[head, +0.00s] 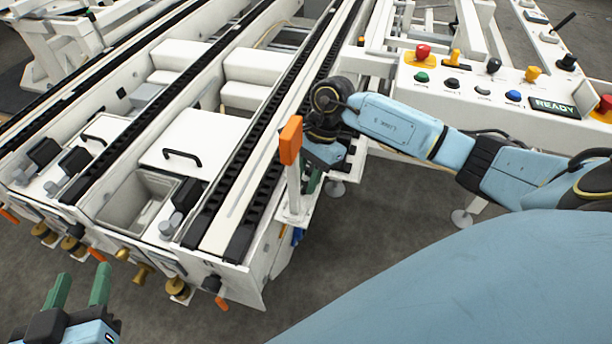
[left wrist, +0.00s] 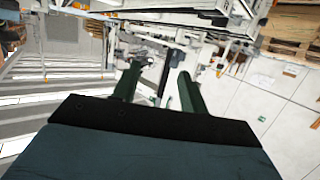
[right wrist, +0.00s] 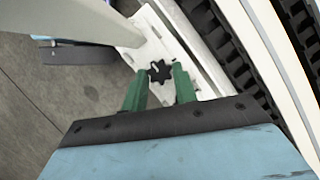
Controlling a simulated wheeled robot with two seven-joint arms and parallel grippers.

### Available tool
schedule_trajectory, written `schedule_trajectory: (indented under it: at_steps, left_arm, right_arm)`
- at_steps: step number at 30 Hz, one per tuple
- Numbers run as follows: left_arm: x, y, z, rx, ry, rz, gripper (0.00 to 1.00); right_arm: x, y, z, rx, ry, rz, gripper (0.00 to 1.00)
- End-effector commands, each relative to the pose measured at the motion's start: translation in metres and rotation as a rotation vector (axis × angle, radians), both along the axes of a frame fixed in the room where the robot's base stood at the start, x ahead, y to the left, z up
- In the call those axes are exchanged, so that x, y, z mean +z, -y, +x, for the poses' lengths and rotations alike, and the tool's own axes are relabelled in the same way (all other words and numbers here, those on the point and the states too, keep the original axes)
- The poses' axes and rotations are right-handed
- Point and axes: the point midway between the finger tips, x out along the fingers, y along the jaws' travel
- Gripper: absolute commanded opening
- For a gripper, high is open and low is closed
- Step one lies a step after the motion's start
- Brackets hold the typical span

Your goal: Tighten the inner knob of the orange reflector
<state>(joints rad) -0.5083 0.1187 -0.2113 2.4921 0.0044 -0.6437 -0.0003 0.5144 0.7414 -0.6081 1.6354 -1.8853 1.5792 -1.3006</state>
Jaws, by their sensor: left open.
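The orange reflector (head: 291,140) stands on a white post at the side of the conveyor frame in the head view. The black star-shaped inner knob (right wrist: 159,72) sits on a white plate (right wrist: 160,43) in the right wrist view. My right gripper (right wrist: 159,70) points at the knob, its green fingers apart, one tip on each side of it; I see no contact. In the head view the right hand is beside the reflector post, its fingers partly hidden behind it. My left gripper (head: 78,288) is open and empty at the lower left; its spread fingers also show in the left wrist view (left wrist: 160,75).
The conveyor frame (head: 170,40) with black chain tracks fills the left and middle. A control panel (head: 480,95) with coloured buttons stands at the right. Brass and orange knobs line the frame's front edge near my left gripper. Grey floor is free below the frame.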

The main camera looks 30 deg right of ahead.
Motion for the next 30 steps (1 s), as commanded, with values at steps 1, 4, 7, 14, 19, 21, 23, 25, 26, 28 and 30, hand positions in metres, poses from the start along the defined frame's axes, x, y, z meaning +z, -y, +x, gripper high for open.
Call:
schedule_trajectory:
  at_steps: [1, 4, 7, 14, 19, 21, 23, 25, 26, 28, 30]
  left_arm:
    - [0.000, 0.000, 0.000, 0.000, -0.001, 0.000, 0.43]
    - [0.000, 0.000, 0.000, 0.000, -0.001, 0.000, 0.43]
    - [0.000, 0.000, 0.000, 0.000, -0.002, 0.000, 0.43]
    - [-0.011, -0.004, -0.004, 0.006, -0.074, 0.020, 0.43]
    - [-0.031, -0.012, -0.015, 0.018, -0.207, 0.058, 0.43]
    - [-0.041, -0.016, -0.022, 0.025, -0.285, 0.078, 0.43]
    - [-0.051, -0.021, -0.031, 0.030, -0.360, 0.097, 0.43]
    - [-0.063, -0.027, -0.043, 0.038, -0.456, 0.120, 0.43]
    - [-0.068, -0.030, -0.048, 0.042, -0.497, 0.131, 0.43]
    - [-0.078, -0.036, -0.062, 0.051, -0.595, 0.155, 0.43]
    - [-0.087, -0.042, -0.078, 0.059, -0.692, 0.177, 0.43]
  right_arm:
    - [0.000, 0.000, 0.000, 0.000, 0.000, 0.000, 0.16]
    - [0.000, 0.000, 0.000, 0.000, 0.000, 0.000, 0.05]
    - [0.000, 0.000, 0.000, -0.002, 0.000, 0.000, 0.05]
    - [0.001, 0.001, -0.001, -0.055, -0.001, -0.002, 0.05]
    - [0.002, 0.001, -0.003, -0.154, -0.002, -0.003, 0.05]
    - [0.002, 0.001, -0.003, -0.209, 0.000, -0.002, 0.05]
    - [0.002, 0.001, -0.004, -0.259, -0.001, -0.001, 0.05]
    - [0.002, 0.001, -0.004, -0.320, -0.001, -0.002, 0.05]
    - [0.003, 0.001, -0.005, -0.346, -0.001, -0.003, 0.05]
    - [0.003, 0.001, -0.005, -0.402, -0.002, -0.001, 0.05]
    - [0.002, 0.000, -0.006, -0.455, -0.002, -0.002, 0.05]
